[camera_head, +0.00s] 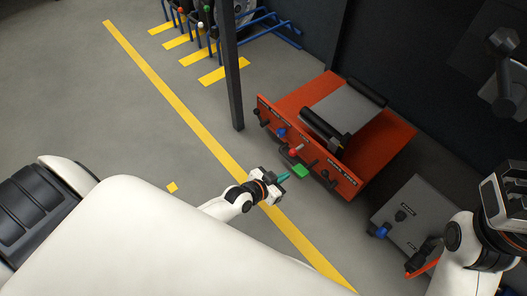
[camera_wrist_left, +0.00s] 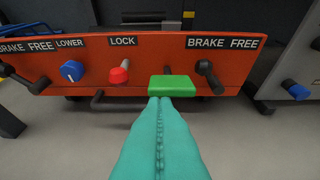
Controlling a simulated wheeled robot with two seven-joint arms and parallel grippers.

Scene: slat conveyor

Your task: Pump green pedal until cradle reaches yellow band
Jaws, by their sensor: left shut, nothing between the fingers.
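The green pedal (camera_head: 300,171) sticks out low at the front of an orange machine (camera_head: 375,150); it also shows in the left wrist view (camera_wrist_left: 172,84). My left gripper (camera_head: 284,176) is shut and empty, its teal fingers pointing at the pedal. In the left wrist view the fingertips (camera_wrist_left: 160,99) are at the pedal's near lower edge; I cannot tell whether they touch. A grey plate (camera_head: 343,107) between black rollers lies on top of the machine, apparently the cradle. I cannot make out a yellow band on the machine.
The front panel carries a blue LOWER knob (camera_wrist_left: 71,71), a red LOCK knob (camera_wrist_left: 118,75) and black BRAKE FREE levers (camera_wrist_left: 210,77). A grey box (camera_head: 405,215) stands to the right. A dark post (camera_head: 231,70) rises behind. The floor at left, with a yellow line (camera_head: 170,90), is mostly clear.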

